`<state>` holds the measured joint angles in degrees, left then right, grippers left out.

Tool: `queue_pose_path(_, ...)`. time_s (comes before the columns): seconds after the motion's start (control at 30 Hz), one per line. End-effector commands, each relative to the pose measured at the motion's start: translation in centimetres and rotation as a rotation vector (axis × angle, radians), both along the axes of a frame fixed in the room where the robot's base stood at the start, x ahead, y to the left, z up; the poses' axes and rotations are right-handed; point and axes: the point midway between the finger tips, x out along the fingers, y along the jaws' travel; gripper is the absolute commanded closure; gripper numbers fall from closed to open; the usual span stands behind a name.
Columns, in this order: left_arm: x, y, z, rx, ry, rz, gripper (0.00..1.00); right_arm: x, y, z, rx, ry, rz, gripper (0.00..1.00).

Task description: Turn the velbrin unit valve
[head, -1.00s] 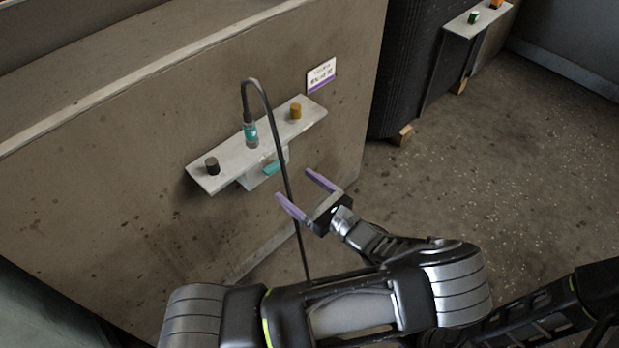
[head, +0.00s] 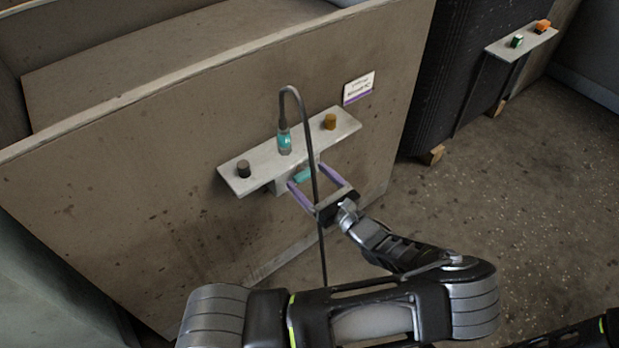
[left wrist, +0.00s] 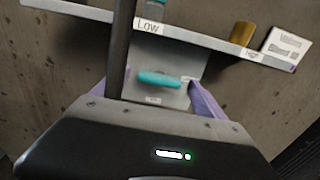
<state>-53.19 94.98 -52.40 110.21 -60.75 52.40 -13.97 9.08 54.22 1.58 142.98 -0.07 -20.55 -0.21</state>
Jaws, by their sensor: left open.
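The valve's teal handle (head: 304,175) sits on a light grey box under the shelf. In the left wrist view the teal handle (left wrist: 159,79) lies nearly level between my fingers, with a gap to each. My left gripper (head: 320,175) is open, its two purple fingers pointing at the box. It also shows in the left wrist view (left wrist: 155,98). A black hose rises from below, passes in front of the gripper and bends down into a teal-banded connector (head: 284,140) on the shelf. The right gripper is not in view.
The grey shelf (head: 262,163) carries a dark knob (head: 243,168) and an amber knob (head: 330,122). In the wrist view, a "Low" label (left wrist: 148,26) is on its edge. A purple-edged sign (head: 359,88) hangs above. Floor to the right is clear.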

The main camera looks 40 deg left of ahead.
Motion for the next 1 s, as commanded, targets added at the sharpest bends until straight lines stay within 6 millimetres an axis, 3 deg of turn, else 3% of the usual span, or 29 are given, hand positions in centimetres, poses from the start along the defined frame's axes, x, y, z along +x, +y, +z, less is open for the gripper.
queue_pose_path(0.37, 0.2, 0.59, 0.01, 0.0, 0.0, -0.001, 0.18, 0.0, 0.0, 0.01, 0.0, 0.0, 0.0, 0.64)
queue_pose_path(1.0, 0.19, 0.56, 0.0, 0.0, 0.0, -0.001, 0.7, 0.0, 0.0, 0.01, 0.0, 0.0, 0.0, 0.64)
